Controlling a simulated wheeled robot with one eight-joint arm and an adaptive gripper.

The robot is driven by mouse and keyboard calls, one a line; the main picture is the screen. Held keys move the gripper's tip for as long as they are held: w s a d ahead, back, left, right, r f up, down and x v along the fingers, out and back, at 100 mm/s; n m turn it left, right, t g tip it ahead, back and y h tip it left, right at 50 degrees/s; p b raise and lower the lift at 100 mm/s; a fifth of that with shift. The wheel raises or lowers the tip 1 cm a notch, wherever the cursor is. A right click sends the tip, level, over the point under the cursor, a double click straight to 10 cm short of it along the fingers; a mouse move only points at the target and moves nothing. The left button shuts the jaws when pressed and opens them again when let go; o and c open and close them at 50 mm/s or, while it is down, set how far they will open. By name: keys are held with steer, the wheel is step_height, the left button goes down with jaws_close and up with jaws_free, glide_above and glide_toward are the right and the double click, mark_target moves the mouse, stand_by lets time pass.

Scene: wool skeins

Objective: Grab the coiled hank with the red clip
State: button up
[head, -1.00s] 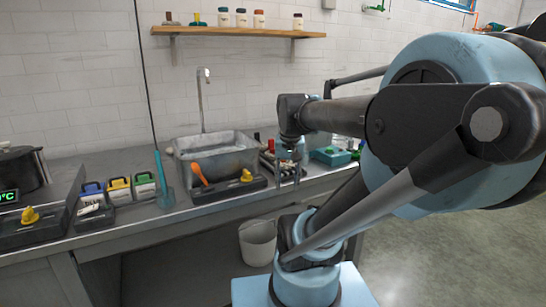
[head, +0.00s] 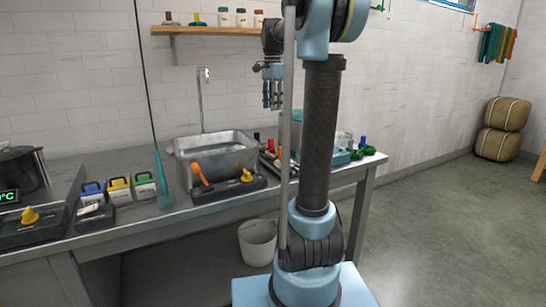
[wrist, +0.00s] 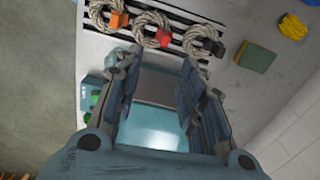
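In the wrist view, three pale coiled hanks lie on a dark slatted rack (wrist: 178,12). The middle hank (wrist: 150,17) carries a red clip (wrist: 164,38). The hank to its left (wrist: 97,12) has an orange clip (wrist: 118,20), and the one to its right (wrist: 199,31) has a dark clip (wrist: 210,47). My gripper (wrist: 160,68) is open and empty. Its fingers stand apart just below the red clip in the picture, not touching a hank. In the head view my gripper (head: 272,95) hangs pointing down above the bench, and the hanks are hard to make out there.

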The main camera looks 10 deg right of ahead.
steer(key=w, duration=0.2)
glide_above(271, 141)
steer(key=w, duration=0.1)
steer(key=shift+m, duration=0.3)
steer(key=f, duration=1.1)
steer(key=shift+w+d, duration=0.2)
steer(key=shift+d, duration=0.05)
steer(key=shift+s+a+f, duration=0.1)
steer(key=shift+s+f, duration=0.05)
steer(key=shift+f, duration=1.35)
steer(key=shift+s+a+f, duration=0.1)
steer(key=shift+f, duration=1.35)
steer(key=shift+c, duration=0.3)
jaws_close()
